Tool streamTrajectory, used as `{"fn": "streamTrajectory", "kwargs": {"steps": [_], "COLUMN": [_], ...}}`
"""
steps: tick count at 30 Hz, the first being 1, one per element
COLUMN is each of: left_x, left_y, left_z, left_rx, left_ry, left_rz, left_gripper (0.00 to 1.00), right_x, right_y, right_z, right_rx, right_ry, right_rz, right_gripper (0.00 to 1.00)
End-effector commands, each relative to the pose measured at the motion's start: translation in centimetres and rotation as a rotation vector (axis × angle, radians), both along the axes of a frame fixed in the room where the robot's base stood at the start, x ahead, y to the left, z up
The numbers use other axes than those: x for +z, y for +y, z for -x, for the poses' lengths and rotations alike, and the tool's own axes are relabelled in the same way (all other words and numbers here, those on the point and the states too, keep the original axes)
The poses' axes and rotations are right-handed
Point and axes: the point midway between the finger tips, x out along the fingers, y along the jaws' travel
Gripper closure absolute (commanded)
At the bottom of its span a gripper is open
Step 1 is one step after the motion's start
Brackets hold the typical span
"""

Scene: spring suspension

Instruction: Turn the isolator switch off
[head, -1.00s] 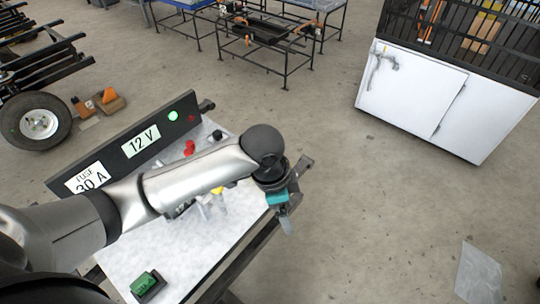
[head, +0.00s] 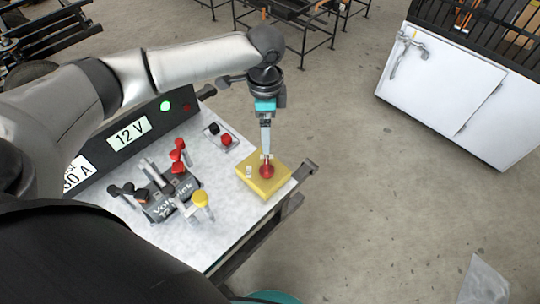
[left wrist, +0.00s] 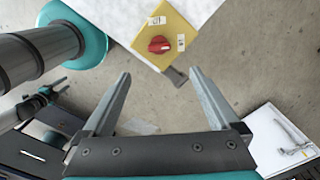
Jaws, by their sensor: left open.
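The isolator switch is a yellow box (head: 258,187) with a red knob (head: 267,171) on top, at the right end of the white bench. In the left wrist view the yellow box (left wrist: 178,22) and its red rotary knob (left wrist: 159,45) lie ahead of the fingers, with small white labels beside the knob. My left gripper (head: 266,155) is above the box in the head view, its fingertips close to the knob. In the left wrist view the gripper (left wrist: 160,80) has its fingers spread wide with nothing between them.
A battery unit (head: 168,200) with several levers and clamps stands on the bench (head: 215,235). Behind it is a dark panel with a 12 V label (head: 130,132) and a lit green lamp (head: 165,106). Red and black terminals (head: 226,139) sit between.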

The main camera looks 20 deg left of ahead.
Motion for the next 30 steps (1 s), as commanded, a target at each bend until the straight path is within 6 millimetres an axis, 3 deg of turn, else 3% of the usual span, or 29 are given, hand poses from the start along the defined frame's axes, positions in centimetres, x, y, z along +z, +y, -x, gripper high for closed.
{"fn": "streamTrajectory", "kwargs": {"steps": [6,18,24,30], "left_x": [-4.7,-12.4,-13.9,-14.1], "left_y": [0.0,0.0,-0.1,0.0], "left_z": [0.1,0.1,0.1,0.1], "left_rx": [0.001,0.0,-0.002,-0.001], "left_ry": [0.004,0.001,0.0,0.0], "left_rz": [-0.001,0.0,0.0,0.0], "left_gripper": [0.05,0.05,0.05,0.05], "right_x": [-1.7,-4.1,-4.4,-4.4], "right_y": [-0.1,-0.2,-1.4,-1.8], "right_z": [1.8,0.0,-1.4,-1.9], "right_rx": [-0.001,-0.004,-0.006,-0.006], "right_ry": [0.029,-0.002,-0.027,-0.034], "right_rz": [0.003,0.001,0.015,0.022], "right_gripper": [0.5,0.5,0.5,0.5]}}
